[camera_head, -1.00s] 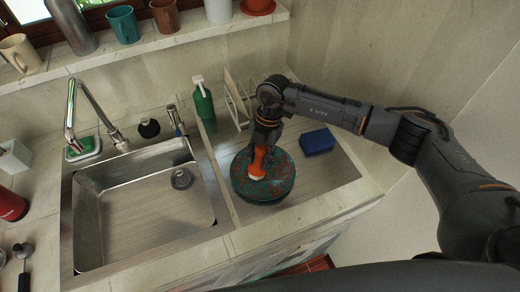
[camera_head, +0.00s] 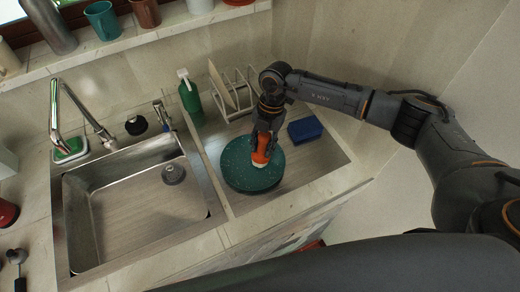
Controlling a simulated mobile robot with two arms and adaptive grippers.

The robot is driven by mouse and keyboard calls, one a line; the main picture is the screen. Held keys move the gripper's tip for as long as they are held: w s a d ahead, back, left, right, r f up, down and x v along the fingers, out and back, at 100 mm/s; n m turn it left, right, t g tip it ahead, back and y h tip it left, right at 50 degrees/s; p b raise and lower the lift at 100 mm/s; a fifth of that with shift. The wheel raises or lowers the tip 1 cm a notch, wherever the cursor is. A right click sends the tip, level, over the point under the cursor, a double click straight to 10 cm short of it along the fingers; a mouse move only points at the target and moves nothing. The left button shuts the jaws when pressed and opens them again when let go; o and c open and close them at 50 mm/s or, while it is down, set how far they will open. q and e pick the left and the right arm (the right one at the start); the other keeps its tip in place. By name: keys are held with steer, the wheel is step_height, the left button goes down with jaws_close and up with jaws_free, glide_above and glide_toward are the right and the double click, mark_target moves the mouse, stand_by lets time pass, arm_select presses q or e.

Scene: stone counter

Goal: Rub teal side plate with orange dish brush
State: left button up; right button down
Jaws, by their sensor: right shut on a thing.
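The teal side plate (camera_head: 238,172) lies on the metal drainboard right of the sink. Its visible face is mostly plain teal with a few small specks. My right gripper (camera_head: 265,140) is shut on the orange dish brush (camera_head: 261,152) and holds it over the plate's right part. The brush's pale head (camera_head: 259,165) is down at the plate and appears to touch it. The gripper and brush hide part of the plate. My left gripper is not in view.
A blue sponge (camera_head: 305,130) lies right of the plate. A green bottle (camera_head: 190,97) and a dish rack (camera_head: 232,97) stand behind it. The sink (camera_head: 130,215) with its faucet (camera_head: 78,115) is to the left. Cups line the ledge above.

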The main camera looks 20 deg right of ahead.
steer(key=shift+w+d, duration=0.1)
steer(key=shift+w, duration=0.45)
steer(key=shift+s+a+r, duration=0.2)
steer(key=shift+a+r, duration=0.05)
steer(key=shift+a, duration=0.85)
step_height(320, 180, up, 8)
steer(key=p, duration=0.6)
steer(key=shift+f, duration=0.2)
